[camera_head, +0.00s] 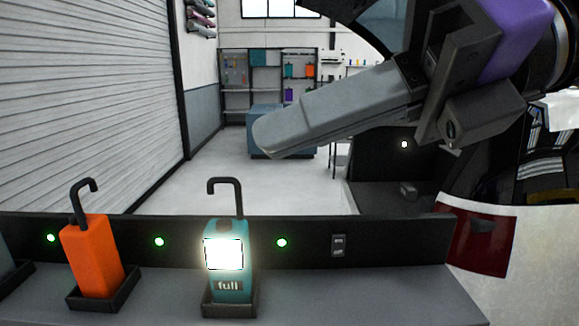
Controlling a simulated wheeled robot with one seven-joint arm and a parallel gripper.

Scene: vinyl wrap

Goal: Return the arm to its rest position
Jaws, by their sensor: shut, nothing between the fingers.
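My gripper (266,142) reaches in from the upper right of the head view and points to the left. Its grey fingers are shut together with nothing between them. It hangs in the air above and behind the bench, apart from everything on it. A teal lamp (236,283) marked "full" stands upright in a black holder on the bench, its front panel glowing white and its black hook pointing up. An orange lamp (92,258) with a black hook stands slightly tilted in another holder to the left.
The grey bench (370,297) with a black back panel (382,238) and several green lights runs along the bottom. A shutter wall (85,95) is at left. A teal cabinet (262,117) and shelves stand far back. A car with a dark red panel (475,240) is at right. Open floor lies between.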

